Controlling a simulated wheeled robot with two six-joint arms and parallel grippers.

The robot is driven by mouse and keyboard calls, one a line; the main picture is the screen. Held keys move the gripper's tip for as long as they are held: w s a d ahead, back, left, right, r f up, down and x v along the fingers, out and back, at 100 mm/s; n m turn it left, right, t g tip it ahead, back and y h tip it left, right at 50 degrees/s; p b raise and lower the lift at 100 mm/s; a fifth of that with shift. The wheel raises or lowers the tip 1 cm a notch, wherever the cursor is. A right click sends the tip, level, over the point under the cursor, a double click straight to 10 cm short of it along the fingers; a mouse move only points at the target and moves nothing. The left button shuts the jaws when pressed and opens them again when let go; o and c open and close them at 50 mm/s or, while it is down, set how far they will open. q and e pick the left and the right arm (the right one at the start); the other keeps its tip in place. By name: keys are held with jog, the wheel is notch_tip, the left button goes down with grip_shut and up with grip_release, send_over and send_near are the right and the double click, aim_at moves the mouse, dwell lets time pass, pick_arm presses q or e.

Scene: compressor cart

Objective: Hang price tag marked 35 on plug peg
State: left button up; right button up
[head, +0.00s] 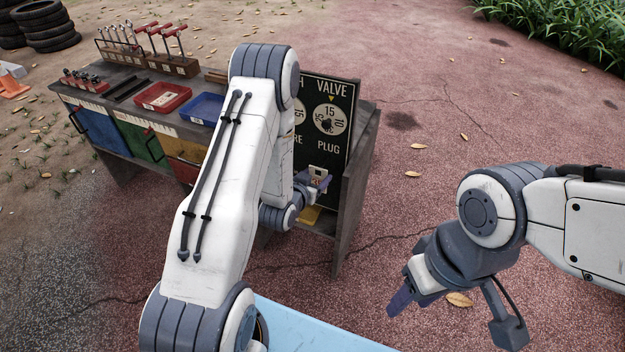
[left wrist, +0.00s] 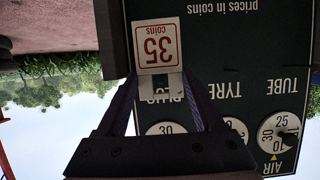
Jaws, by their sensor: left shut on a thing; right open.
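The price tag marked 35 (left wrist: 157,46) is white with red figures and appears upside down in the left wrist view. My left gripper (left wrist: 165,88) is shut on it and holds it in front of the dark price board (left wrist: 220,50), by the PLUG lettering. In the head view my left gripper (head: 322,182) is at the lower part of the board (head: 341,100), below the word PLUG. The plug peg is not visible; whether the tag touches it I cannot tell. My right gripper (head: 402,298) is open and empty, low over the paving, away from the board.
The board stands at the right end of a workbench (head: 364,150). On the bench are a red tray (head: 163,97), a blue tray (head: 203,108) and tool racks (head: 172,65). My left arm hides part of the bench. The paving right of it is open.

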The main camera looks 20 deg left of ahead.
pick_arm(q)
jog(key=shift+w+f, duration=0.15)
jog(key=shift+w, duration=1.65)
jog(key=shift+b+x, duration=0.5)
jog(key=shift+x, duration=0.25)
jog(key=shift+f, duration=0.15)
jog(key=o, duration=1.3)
jog(key=shift+s, duration=0.1)
